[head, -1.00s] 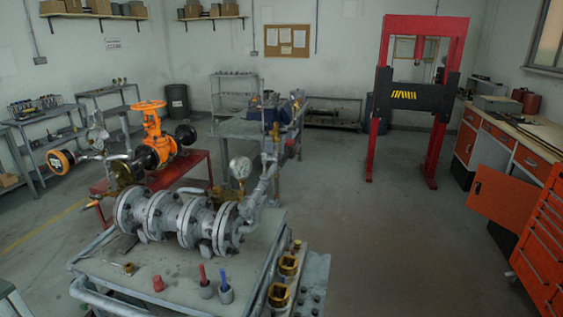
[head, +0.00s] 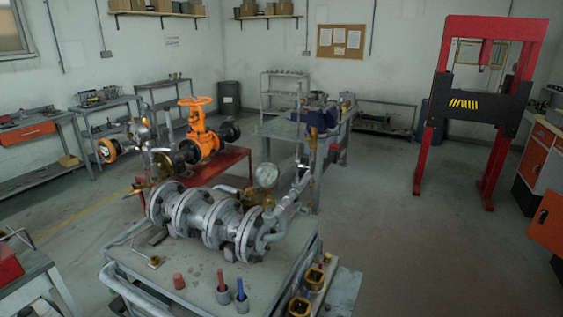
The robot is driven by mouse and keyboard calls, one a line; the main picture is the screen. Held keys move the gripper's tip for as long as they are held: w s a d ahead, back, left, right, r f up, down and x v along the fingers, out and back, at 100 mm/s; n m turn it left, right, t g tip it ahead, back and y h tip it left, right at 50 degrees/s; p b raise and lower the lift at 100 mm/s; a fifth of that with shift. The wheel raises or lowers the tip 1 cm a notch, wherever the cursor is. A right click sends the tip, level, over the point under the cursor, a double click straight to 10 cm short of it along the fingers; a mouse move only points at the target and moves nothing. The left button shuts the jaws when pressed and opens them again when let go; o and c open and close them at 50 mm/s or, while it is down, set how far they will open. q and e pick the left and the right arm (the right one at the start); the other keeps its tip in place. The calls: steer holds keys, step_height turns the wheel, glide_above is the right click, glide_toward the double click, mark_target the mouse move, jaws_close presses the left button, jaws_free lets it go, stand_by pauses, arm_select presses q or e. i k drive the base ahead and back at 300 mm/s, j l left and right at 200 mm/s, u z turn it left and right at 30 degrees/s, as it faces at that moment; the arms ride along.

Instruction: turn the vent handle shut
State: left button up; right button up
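A grey flanged pipe assembly (head: 210,222) lies on a grey cart (head: 190,279) in the lower middle of the head view. It carries a round white gauge (head: 267,175) and brass fittings. An orange gate valve (head: 201,138) with a handwheel on top (head: 194,101) stands behind it on a red table (head: 228,163). I cannot tell which part is the vent handle; the small fittings are too fine to make out. Neither of my grippers is in view.
A red press frame (head: 490,110) stands at the right. A workbench (head: 30,265) edges in at lower left. The floor right of the cart is clear.

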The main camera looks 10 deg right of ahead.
mark_target(312, 164)
steer(key=i+l+u, duration=0.15)
steer(key=l, duration=0.2)
steer(key=i+l+u, duration=0.15)
steer(key=l, duration=0.15)
steer(key=l+u, duration=0.15)
steer(key=l, duration=0.2)
steer(key=i+l, duration=0.1)
steer(key=l, duration=0.25)
steer(key=i+l+u, duration=0.1)
steer(key=l, duration=0.3)
steer(key=i+l, duration=0.1)
steer(key=l, duration=0.25)
steer(key=u, duration=0.05)
